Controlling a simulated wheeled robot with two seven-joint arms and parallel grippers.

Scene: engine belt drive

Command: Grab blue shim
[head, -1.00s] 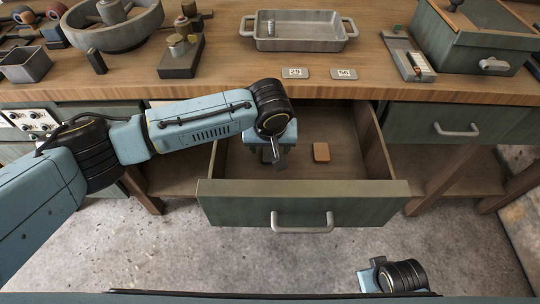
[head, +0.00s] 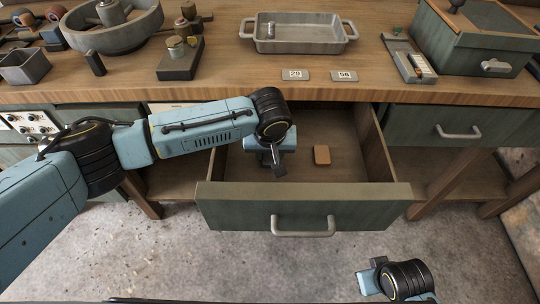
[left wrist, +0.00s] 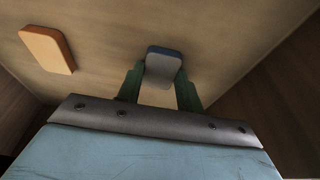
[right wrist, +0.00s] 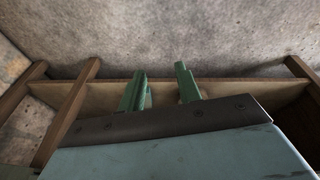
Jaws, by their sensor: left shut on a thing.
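The blue shim (left wrist: 163,66) is a small flat block with rounded corners, inside the open drawer (head: 303,192). It shows in the left wrist view between the green fingers of my left gripper (left wrist: 160,88), which is shut on it. In the head view the left gripper (head: 277,168) reaches down into the drawer and the shim is hidden by it. I cannot tell whether the shim touches the drawer floor. My right gripper (right wrist: 161,86) is open and empty, with its fingers apart, in the right wrist view.
An orange-brown block (head: 321,155) lies on the drawer floor, right of the left gripper. The drawer walls stand close around that gripper. Above, the wooden bench top (head: 220,88) holds a metal tray (head: 300,46), two number tags and a green box (head: 475,45).

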